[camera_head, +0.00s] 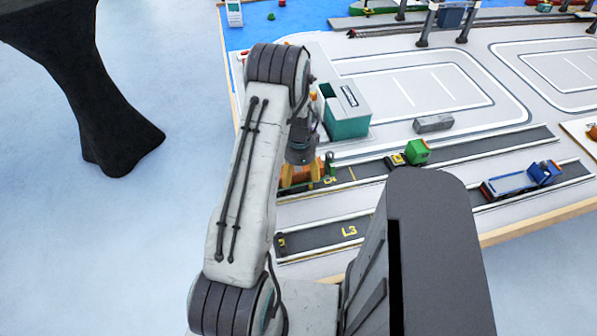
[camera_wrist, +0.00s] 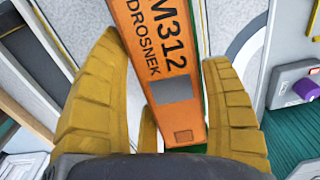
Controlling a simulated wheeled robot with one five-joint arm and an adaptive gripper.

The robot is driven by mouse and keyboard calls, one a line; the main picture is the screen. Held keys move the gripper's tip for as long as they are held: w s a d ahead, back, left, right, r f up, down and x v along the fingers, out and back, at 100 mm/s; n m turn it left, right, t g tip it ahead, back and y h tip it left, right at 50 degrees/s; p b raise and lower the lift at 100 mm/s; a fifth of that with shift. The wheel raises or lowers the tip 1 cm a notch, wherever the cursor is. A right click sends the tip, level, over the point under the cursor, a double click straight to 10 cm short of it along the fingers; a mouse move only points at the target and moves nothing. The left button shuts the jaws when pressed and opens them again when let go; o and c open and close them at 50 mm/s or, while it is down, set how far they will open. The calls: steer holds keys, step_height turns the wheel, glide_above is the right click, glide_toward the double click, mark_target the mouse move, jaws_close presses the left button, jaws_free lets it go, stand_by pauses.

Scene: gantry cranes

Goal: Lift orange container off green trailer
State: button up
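The orange container (camera_wrist: 165,62), marked "M312 DROSNEK", lies lengthwise between my gripper's fingers in the wrist view. My gripper (camera_wrist: 160,100) is open with its yellow fingers spread around the container. The left finger stands clear of it; the right finger overlaps its right edge, and I cannot tell if they touch. A thin strip of the green trailer (camera_wrist: 186,149) shows below the container's near end. In the head view my arm covers most of this spot; orange and green parts show beside the wrist on the dark lane.
A teal and white box (camera_head: 346,122) stands just behind my wrist. A grey block (camera_head: 433,124) lies beyond the lane. A green truck (camera_head: 417,152) is to the right on the same lane, and a blue trailer truck (camera_head: 522,181) on the nearer lane. Crane legs (camera_head: 424,28) stand at the back.

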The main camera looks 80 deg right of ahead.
steer(key=c, duration=0.9)
steer(key=shift+r, duration=0.1)
